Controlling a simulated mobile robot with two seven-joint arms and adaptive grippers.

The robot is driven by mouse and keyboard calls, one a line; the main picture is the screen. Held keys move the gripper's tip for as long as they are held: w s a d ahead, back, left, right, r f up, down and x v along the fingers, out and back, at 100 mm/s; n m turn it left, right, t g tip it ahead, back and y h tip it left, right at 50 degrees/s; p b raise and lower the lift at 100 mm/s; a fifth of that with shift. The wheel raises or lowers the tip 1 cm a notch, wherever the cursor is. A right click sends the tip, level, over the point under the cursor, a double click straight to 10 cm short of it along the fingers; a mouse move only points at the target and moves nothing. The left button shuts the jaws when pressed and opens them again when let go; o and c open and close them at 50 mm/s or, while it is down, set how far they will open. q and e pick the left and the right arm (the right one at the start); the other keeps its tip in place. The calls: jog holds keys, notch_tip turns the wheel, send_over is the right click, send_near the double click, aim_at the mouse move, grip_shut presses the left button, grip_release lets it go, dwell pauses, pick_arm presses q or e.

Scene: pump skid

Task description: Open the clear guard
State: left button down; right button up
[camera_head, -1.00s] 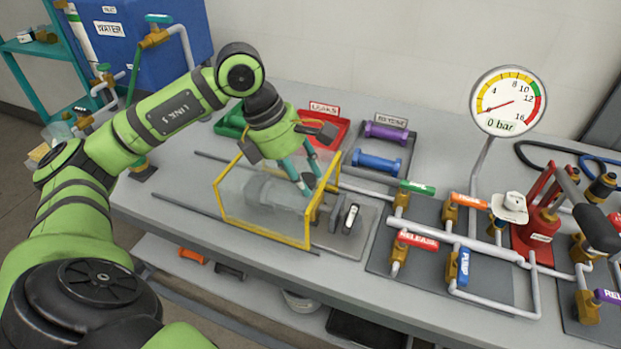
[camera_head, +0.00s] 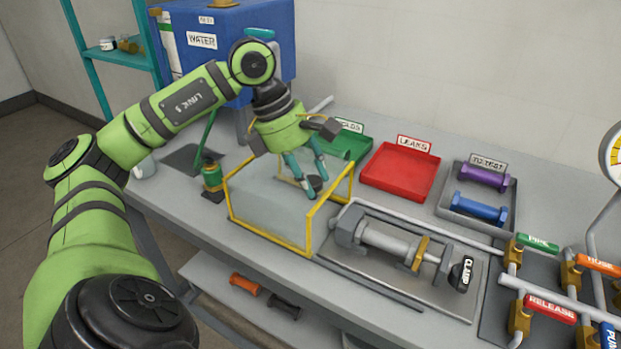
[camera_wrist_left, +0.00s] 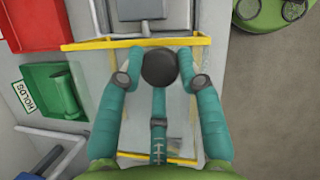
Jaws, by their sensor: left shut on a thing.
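The clear guard (camera_head: 268,208) is a see-through box with a yellow edge frame, standing on the bench at the left end of its rails. It also shows in the left wrist view, with its yellow bar (camera_wrist_left: 125,42). My left gripper (camera_head: 313,186) reaches down from above and is shut on the guard's round black knob (camera_wrist_left: 159,67). The clamp station (camera_head: 388,243), with a grey cylinder and the black CLAMP handle (camera_head: 462,274), lies uncovered to the right of the guard. My right gripper is not in view.
Behind the guard are a green tray (camera_head: 352,146), a red LEAKS tray (camera_head: 400,172) and a TO TEST tray (camera_head: 450,200) with purple and blue pieces. A green-and-brass fitting (camera_head: 212,177) stands close left of the guard. Pipes and valves fill the right.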

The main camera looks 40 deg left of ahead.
pick_arm(q)
jog(key=shift+w+r, duration=0.15)
jog(key=shift+r, duration=0.05)
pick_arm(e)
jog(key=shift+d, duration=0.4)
pick_arm(q)
jog(key=c, duration=0.8)
grip_release()
jog(key=shift+d, duration=0.1)
jog(key=shift+f, duration=0.1)
jog(key=v, duration=1.2)
jog(key=shift+d, duration=0.15)
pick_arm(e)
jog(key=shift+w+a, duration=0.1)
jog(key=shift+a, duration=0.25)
